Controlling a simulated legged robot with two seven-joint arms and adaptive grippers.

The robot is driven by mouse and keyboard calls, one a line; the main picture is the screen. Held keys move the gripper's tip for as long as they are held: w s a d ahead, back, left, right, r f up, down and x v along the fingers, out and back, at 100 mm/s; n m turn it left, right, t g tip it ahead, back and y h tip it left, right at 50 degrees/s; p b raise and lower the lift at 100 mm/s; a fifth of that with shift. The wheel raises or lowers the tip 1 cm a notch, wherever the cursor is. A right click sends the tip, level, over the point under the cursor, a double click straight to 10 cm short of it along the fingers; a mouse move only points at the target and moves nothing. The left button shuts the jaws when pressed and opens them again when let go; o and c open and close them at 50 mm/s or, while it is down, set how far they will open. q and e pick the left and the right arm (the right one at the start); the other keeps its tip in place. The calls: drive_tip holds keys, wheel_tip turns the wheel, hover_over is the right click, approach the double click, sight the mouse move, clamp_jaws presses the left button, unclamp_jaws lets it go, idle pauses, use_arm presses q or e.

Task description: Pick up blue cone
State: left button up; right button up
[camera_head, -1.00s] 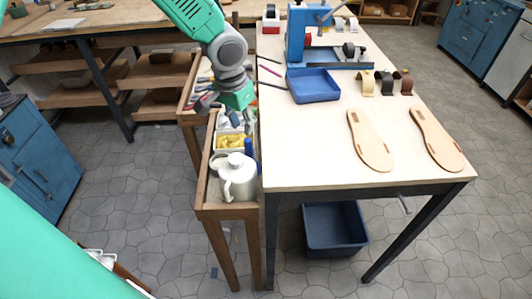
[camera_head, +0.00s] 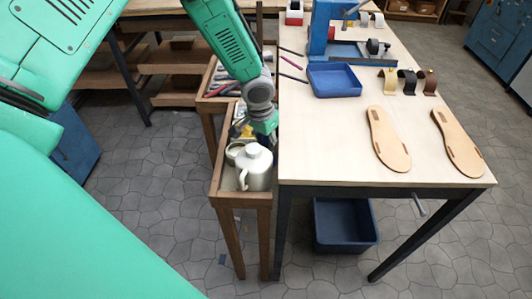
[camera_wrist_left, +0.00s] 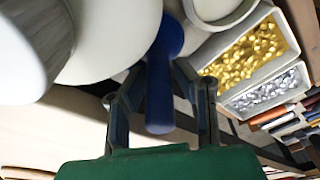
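The blue cone (camera_wrist_left: 160,88) shows in the left wrist view as a narrow blue piece with a rounded far end. It stands between the two fingers of my left gripper (camera_wrist_left: 160,75). The fingers close in near its upper part, but I cannot tell whether both touch it. In the head view my left gripper (camera_head: 265,134) is low over the wooden side tray (camera_head: 224,188), just behind the white pitcher, and largely hides the cone. My right gripper is not in view.
The white pitcher (camera_head: 254,170) stands very close to my left gripper. Bins of gold studs (camera_wrist_left: 250,55) and silver studs (camera_wrist_left: 265,92) lie beside it. The workbench (camera_head: 325,150) at right holds a blue tray (camera_head: 334,80) and sandal soles (camera_head: 387,140).

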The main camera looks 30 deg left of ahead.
use_arm(q)
drive_tip(key=shift+w+f, duration=0.25)
drive_tip(key=shift+f, duration=0.5)
drive_tip(key=shift+s+r, duration=0.1)
clamp_jaws()
drive_tip(key=shift+r, duration=0.15)
